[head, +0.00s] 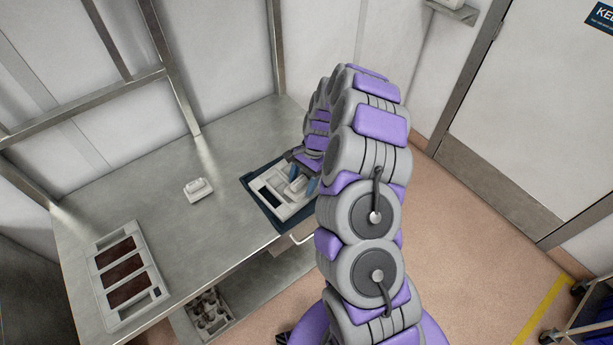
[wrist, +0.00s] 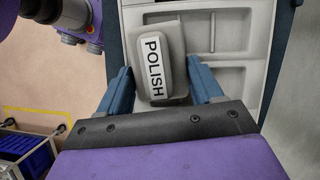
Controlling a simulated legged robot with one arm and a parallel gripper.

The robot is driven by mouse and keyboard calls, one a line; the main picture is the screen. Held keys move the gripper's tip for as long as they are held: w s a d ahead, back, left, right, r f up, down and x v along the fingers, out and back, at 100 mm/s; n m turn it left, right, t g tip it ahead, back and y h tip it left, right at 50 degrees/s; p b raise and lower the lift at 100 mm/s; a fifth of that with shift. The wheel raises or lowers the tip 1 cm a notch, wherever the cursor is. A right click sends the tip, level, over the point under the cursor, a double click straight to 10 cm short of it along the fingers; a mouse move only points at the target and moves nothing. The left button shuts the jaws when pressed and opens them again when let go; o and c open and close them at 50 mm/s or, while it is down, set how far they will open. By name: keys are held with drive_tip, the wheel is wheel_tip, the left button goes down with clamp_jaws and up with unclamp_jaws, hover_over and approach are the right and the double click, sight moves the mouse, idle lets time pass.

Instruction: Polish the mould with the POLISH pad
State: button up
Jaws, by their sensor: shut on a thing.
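The POLISH pad (wrist: 162,60), a grey block with a white label, is between the two blue fingers of my gripper (wrist: 160,68) in the wrist view. The gripper is shut on it. The pad is over or in the left part of the pale compartment tray (wrist: 246,47); I cannot tell if it is lifted. In the head view my gripper (head: 303,184) is at this tray (head: 291,209), and my arm hides part of it. The mould (head: 157,292), a pale frame with three dark brown cavities, lies at the table's front left, away from the gripper.
A second pale pad (head: 198,189) lies on the metal table (head: 190,235) between the mould and the tray. A metal frame (head: 85,108) stands along the table's back left. A lower shelf holds a box of small parts (head: 208,312). The tabletop around the loose pad is clear.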

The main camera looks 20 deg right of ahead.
drive_tip(key=shift+s+a+r+p, duration=0.1)
drive_tip(key=shift+s+a+p, duration=0.25)
drive_tip(key=shift+a, duration=0.3)
drive_tip(key=shift+s+a+p, duration=0.2)
drive_tip(key=shift+a+p, duration=0.25)
drive_tip(key=shift+a, duration=0.15)
drive_tip(key=shift+w+d, duration=0.5)
drive_tip(key=shift+d, duration=0.4)
drive_tip(key=shift+w+d, duration=0.2)
drive_tip(key=shift+d, duration=0.4)
drive_tip(key=shift+d, duration=0.1)
drive_tip(key=shift+w+d+f, duration=0.15)
drive_tip(key=shift+w+d, duration=0.1)
drive_tip(key=shift+d, duration=0.35)
drive_tip(key=shift+w+d+f, duration=0.1)
drive_tip(key=shift+w+d, duration=0.15)
drive_tip(key=shift+d, duration=0.3)
